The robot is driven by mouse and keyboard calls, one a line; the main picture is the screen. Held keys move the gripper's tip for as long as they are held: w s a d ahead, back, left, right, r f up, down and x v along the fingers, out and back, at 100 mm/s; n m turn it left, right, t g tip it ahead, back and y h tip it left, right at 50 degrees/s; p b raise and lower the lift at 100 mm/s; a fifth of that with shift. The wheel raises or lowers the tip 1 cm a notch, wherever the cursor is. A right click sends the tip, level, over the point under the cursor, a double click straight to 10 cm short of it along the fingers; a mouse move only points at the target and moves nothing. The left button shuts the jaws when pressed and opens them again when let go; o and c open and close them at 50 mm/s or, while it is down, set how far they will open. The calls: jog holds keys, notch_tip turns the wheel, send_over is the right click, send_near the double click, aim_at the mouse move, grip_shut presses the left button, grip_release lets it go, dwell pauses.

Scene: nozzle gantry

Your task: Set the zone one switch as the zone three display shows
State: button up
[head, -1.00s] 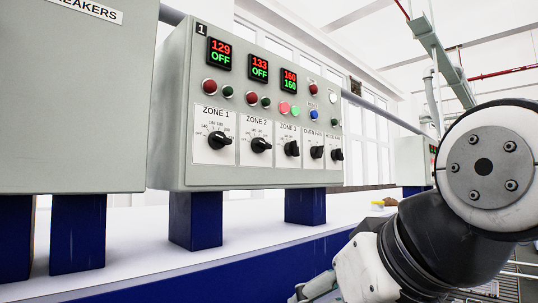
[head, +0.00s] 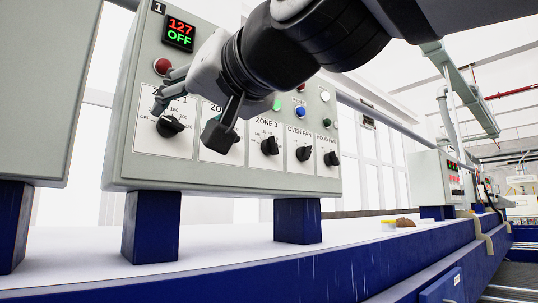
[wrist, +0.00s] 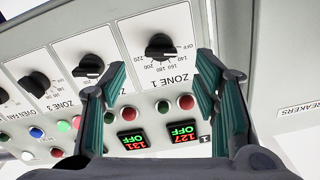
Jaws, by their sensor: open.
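The zone one switch (head: 170,126) is a black knob on the grey panel's left; its grip appears to lie toward OFF. It also shows in the wrist view (wrist: 160,47), upside down, beyond and between my fingertips. My gripper (wrist: 160,78) is open and empty. In the head view my gripper (head: 168,86) is in front of the panel just above the knob, apart from it as far as I can tell. The zone one display (head: 180,33) reads 127 over OFF.
The zone two switch (wrist: 88,66) is beside my left finger in the wrist view. The zone two display (wrist: 133,142) reads 131 over OFF. The zone three switch (head: 270,146) and oven fan switch (head: 304,154) are further right. A breakers box (wrist: 295,112) adjoins the panel.

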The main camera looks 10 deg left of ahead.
aim_at(173, 124)
jog(key=p+x, duration=0.1)
jog(key=x, duration=0.6)
jog(key=shift+c, duration=0.6)
jog(key=c, duration=1.1)
